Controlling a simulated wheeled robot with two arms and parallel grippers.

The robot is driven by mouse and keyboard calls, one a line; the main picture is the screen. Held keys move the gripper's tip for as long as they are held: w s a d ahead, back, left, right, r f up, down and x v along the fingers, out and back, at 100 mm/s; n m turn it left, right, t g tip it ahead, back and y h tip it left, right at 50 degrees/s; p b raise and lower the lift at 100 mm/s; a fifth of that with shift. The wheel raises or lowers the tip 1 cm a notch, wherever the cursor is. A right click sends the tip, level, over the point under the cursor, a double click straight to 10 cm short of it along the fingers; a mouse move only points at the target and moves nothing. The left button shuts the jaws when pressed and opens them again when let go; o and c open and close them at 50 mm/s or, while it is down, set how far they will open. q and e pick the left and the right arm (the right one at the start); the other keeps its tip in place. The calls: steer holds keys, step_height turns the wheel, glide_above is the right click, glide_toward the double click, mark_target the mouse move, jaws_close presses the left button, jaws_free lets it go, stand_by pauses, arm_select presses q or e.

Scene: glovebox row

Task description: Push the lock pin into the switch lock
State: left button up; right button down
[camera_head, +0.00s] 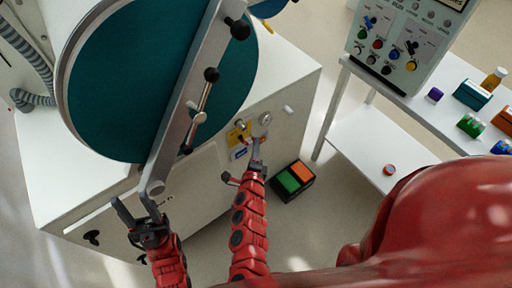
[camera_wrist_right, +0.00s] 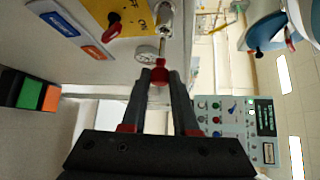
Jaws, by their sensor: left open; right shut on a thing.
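My right gripper (camera_head: 257,142) is at the front panel of the white glovebox cabinet, beside a yellow plate (camera_head: 236,134). In the right wrist view, its fingertips (camera_wrist_right: 160,78) are shut on the red head of the lock pin (camera_wrist_right: 160,72). A short metal part shows just beyond that head. A silver cylinder (camera_wrist_right: 164,14) stands out at the edge of the yellow plate (camera_wrist_right: 122,18), roughly in line with the pin; I cannot tell whether they touch. A red switch handle (camera_wrist_right: 113,24) sits on the plate. My left gripper (camera_head: 139,208) is open and empty, below the round door's bar.
A large teal round door (camera_head: 150,75) with a grey bar (camera_head: 184,120) covers the cabinet's left part. A green and orange box (camera_head: 291,181) is on the floor. A control panel (camera_head: 405,45) and small coloured items stand on the shelf at right. A pale round knob (camera_wrist_right: 147,53) is close to the fingertips.

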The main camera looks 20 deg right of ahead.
steer(key=shift+b, duration=0.6)
stand_by(1.1)
steer(key=shift+w+a+b, duration=0.25)
steer(key=shift+w, duration=0.5)
steer(key=shift+w+a+b, duration=0.3)
steer(key=shift+w, duration=0.45)
steer(key=shift+w+a+b, duration=0.25)
steer(key=shift+w, duration=0.5)
steer(key=c, duration=0.6)
jaws_free()
steer(key=p+v, duration=0.2)
steer(key=v, duration=1.5)
steer(key=shift+s+a+p, duration=0.2)
steer(key=shift+p, duration=0.15)
